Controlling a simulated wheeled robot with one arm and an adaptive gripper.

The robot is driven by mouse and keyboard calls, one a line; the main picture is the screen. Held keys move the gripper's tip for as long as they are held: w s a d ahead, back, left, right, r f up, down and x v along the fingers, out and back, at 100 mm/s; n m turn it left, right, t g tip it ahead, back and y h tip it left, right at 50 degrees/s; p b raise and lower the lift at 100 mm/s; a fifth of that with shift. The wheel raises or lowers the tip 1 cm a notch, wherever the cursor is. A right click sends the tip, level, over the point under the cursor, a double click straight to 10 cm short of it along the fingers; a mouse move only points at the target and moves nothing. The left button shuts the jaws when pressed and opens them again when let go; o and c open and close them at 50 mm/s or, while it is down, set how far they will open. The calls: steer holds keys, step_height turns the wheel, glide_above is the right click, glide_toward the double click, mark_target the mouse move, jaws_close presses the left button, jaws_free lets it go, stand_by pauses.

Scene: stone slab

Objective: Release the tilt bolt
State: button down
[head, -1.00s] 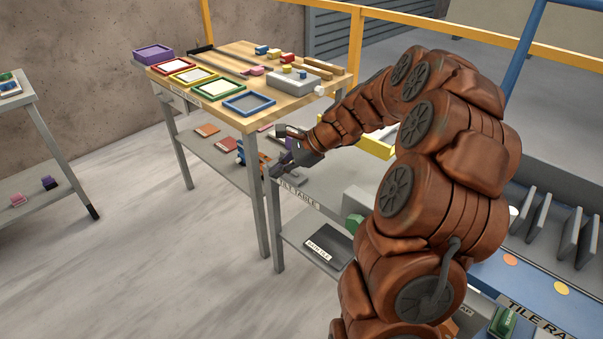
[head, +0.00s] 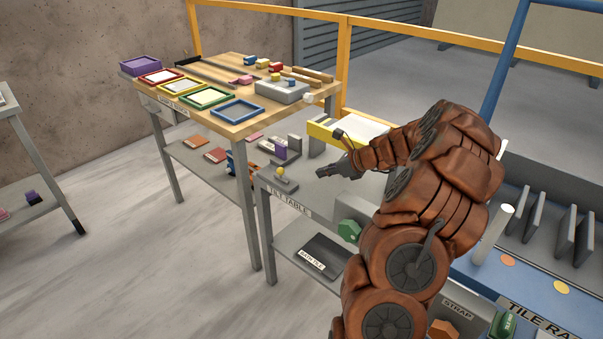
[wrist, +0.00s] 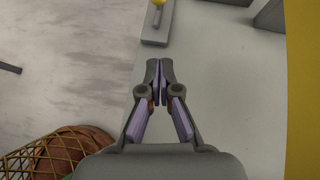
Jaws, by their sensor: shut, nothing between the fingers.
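A yellow-topped knob (head: 281,172) on a small grey plate (head: 286,185) stands at the near left corner of the table labelled TILT TABLE (head: 319,205); it looks like the tilt bolt. In the wrist view the yellow knob (wrist: 158,4) is cut by the top edge, with its plate (wrist: 157,27) below it. My gripper (head: 322,173) is over the grey table top, to the right of the knob and apart from it. Its fingers (wrist: 160,65) are together and empty, pointing toward the plate. Whether the bolt is engaged cannot be told.
A grey plate with purple and grey blocks (head: 280,149) lies behind the knob. A yellow-edged tray (head: 323,133) is at the table's back. A wooden bench (head: 225,125) with coloured frames stands at the left. The blue tile rail (head: 480,278) is at the right.

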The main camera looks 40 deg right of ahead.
mark_target(281, 174)
steer(key=x, duration=0.9)
steer(key=shift+w+a+f, duration=0.1)
steer(key=shift+w+a, duration=0.05)
steer(key=w, duration=0.1)
steer(key=w+a, duration=0.1)
steer(key=shift+w+a+r, duration=0.1)
steer(key=shift+w+r, duration=0.1)
steer(key=shift+w, duration=0.2)
steer(key=shift+w+a+r, duration=0.1)
steer(key=shift+w+a, duration=0.1)
steer(key=shift+w, duration=0.3)
steer(key=shift+w, duration=0.1)
